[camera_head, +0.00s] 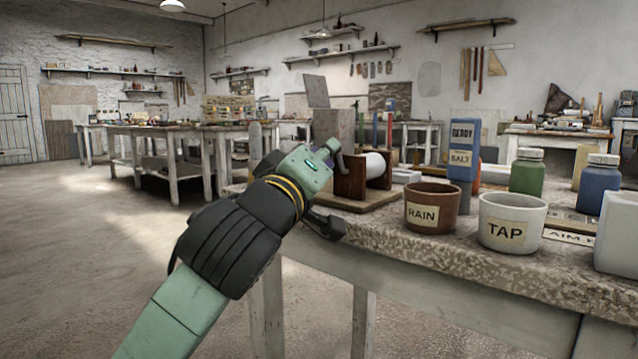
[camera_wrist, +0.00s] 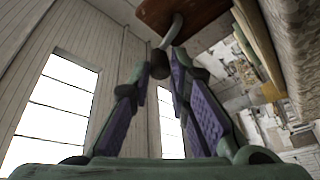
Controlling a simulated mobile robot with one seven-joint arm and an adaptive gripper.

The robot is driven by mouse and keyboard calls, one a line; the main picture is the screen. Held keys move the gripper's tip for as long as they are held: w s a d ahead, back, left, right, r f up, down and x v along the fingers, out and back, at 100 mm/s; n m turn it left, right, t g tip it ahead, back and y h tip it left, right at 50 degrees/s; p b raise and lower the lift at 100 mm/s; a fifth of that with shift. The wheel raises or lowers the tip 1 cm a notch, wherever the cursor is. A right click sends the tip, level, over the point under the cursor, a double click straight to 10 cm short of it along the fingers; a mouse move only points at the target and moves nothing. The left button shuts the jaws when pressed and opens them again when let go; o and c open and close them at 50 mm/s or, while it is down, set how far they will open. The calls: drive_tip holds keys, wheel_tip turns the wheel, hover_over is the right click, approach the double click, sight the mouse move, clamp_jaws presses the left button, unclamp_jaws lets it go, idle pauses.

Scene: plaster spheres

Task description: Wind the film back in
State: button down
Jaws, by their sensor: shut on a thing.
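The winder (camera_head: 350,178) stands at the near left part of the stone-topped table, with brown wooden uprights on a wooden base. A white roll (camera_head: 375,165) sits between the uprights. In the wrist view, a bent metal crank (camera_wrist: 172,30) comes out of the brown wooden side (camera_wrist: 190,10). My gripper (camera_head: 330,150) is at the left side of the winder. In the wrist view, my gripper's purple-padded fingers (camera_wrist: 166,66) are shut on the dark crank knob (camera_wrist: 159,66). The film strip itself cannot be made out.
A brown RAIN pot (camera_head: 431,207) and a white TAP pot (camera_head: 511,222) stand right of the winder on the table (camera_head: 400,235). Open floor (camera_head: 90,260) lies left.

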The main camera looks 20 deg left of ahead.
drive_tip(key=shift+s+d+f+m+t+h+b, duration=0.15)
drive_tip(key=shift+m+h+b, duration=0.1)
drive_tip(key=shift+m+b, duration=0.3)
drive_tip(key=shift+w+d+r+m+t+h+b, duration=0.1)
drive_tip(key=shift+d+m+t+h+b, duration=0.15)
drive_tip(key=shift+m, duration=0.55)
drive_tip(key=shift+s+d+f+m+t+h+b, duration=0.1)
drive_tip(key=shift+m+h+b, duration=0.1)
drive_tip(key=shift+m+b, duration=0.4)
drive_tip(key=shift+m, duration=0.25)
drive_tip(key=c, duration=1.5)
unclamp_jaws()
drive_tip(key=v, duration=1.2)
drive_tip(key=shift+a, duration=0.1)
